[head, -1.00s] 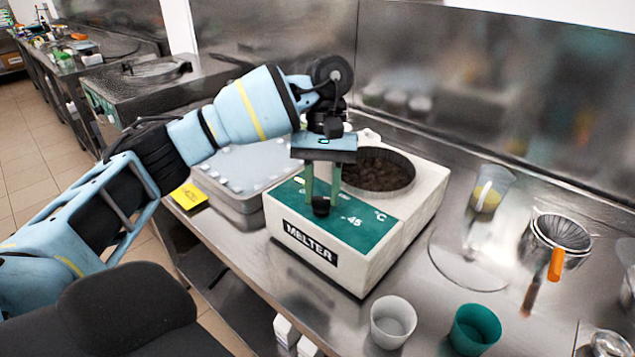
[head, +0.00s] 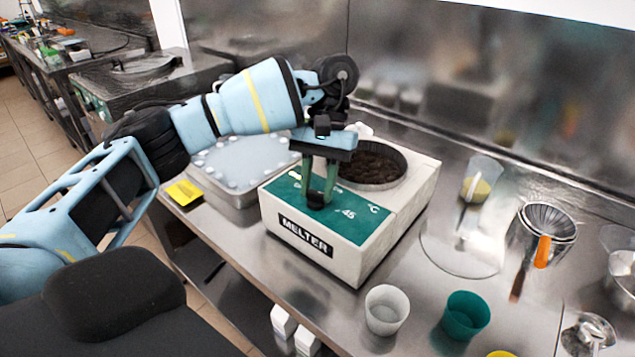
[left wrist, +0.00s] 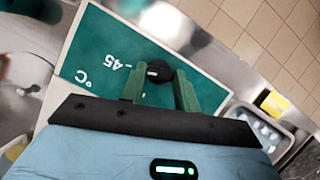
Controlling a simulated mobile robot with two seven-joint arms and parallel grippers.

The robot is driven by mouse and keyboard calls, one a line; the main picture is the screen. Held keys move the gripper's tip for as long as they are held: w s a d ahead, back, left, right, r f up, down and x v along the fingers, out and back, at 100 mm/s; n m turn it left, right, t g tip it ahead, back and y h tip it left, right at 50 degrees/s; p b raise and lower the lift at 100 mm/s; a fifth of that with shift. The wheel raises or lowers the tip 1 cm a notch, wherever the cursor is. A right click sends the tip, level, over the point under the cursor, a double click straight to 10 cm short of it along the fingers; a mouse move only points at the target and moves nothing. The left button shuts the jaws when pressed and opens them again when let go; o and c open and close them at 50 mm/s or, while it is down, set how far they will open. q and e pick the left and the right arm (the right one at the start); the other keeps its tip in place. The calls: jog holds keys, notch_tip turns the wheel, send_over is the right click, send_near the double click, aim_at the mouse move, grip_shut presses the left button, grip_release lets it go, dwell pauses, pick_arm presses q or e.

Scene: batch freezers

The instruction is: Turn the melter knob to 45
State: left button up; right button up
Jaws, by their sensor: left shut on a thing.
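The melter (head: 320,245) is a white box with a green top panel and a round well of dark contents. Its "45" mark and "°C" show on the panel, also in the left wrist view. The black knob (left wrist: 158,71) sits on the panel, with a small pale mark on it. My left gripper (head: 318,200) comes down from above and is shut on the knob; in the left wrist view its green fingers (left wrist: 160,85) flank it. In the head view the fingers largely hide the knob. The right gripper is in neither view.
A lidded tray (head: 240,165) stands left of the melter, with a yellow tag (head: 185,192) at the table's edge. A white cup (head: 386,310) and a green cup (head: 466,315) stand in front right. A sieve (head: 541,225) with an orange handle lies farther right.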

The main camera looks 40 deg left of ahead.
pick_arm(q)
jog(key=o, duration=1)
jog(key=shift+r, duration=0.1)
jog(key=p+v, duration=0.1)
jog(key=v, duration=0.6)
jog(key=shift+w+r, duration=0.15)
jog(key=shift+r, duration=0.15)
jog(key=shift+f, duration=0.1)
